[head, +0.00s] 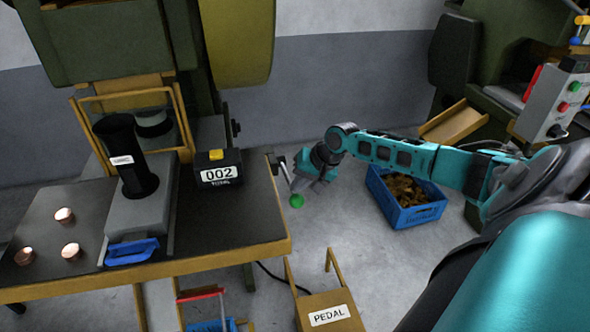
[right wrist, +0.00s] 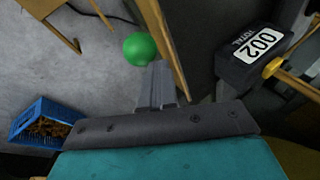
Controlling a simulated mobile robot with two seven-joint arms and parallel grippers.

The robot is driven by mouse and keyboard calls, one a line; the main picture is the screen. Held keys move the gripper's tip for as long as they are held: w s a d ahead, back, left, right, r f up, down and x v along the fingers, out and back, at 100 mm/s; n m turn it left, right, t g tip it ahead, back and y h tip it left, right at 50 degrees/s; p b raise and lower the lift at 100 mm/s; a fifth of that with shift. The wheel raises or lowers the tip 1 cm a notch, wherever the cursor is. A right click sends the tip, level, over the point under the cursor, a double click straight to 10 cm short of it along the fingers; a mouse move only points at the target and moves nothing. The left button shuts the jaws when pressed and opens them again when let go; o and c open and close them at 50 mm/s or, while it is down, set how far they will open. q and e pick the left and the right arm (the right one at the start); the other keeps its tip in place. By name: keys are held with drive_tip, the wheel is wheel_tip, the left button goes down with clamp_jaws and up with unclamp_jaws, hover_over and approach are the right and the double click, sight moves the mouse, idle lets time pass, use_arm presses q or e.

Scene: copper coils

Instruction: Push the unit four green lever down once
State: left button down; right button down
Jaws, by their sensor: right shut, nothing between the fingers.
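The green lever knob (head: 297,201) hangs off the right edge of the machine table, at the end of a short metal rod that points down. My right gripper (head: 299,184) is just above and beside the knob, its arm reaching in from the right. In the right wrist view the green knob (right wrist: 140,49) is just beyond the tips of the shut fingers (right wrist: 157,75), slightly left of them. The fingers hold nothing. I cannot tell whether they touch the knob or rod. My left gripper is not in view.
A counter box (head: 218,170) reading 002 TOTAL stands on the machine table (head: 240,225). Copper coils (head: 65,215) and a blue-handled fixture (head: 132,251) are at left. A pedal stand (head: 329,315) is below the knob. A blue crate (head: 405,216) of copper parts is on the floor.

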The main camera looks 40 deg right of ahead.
drive_tip(key=shift+s, duration=0.1)
idle(0.5)
drive_tip(key=shift+w+d+r+p, duration=0.15)
drive_tip(key=shift+w+r+p, duration=0.15)
drive_tip(key=shift+r+p, duration=0.5)
drive_tip(key=shift+w+d+r+p, duration=0.2)
drive_tip(key=shift+w+r+p, duration=0.25)
drive_tip(key=shift+r, duration=0.55)
drive_tip(key=shift+w+d+r+p, duration=0.15)
drive_tip(key=shift+w+r+p, duration=0.05)
drive_tip(key=shift+r+p, duration=0.6)
drive_tip(key=shift+r, duration=0.1)
drive_tip(key=r, duration=0.1)
drive_tip(key=w+r+p, duration=0.1)
drive_tip(key=r, duration=0.1)
drive_tip(key=r+p, duration=0.1)
drive_tip(key=shift+w+d+r, duration=0.3)
drive_tip(key=shift+d+r, duration=0.05)
drive_tip(key=shift+d, duration=0.05)
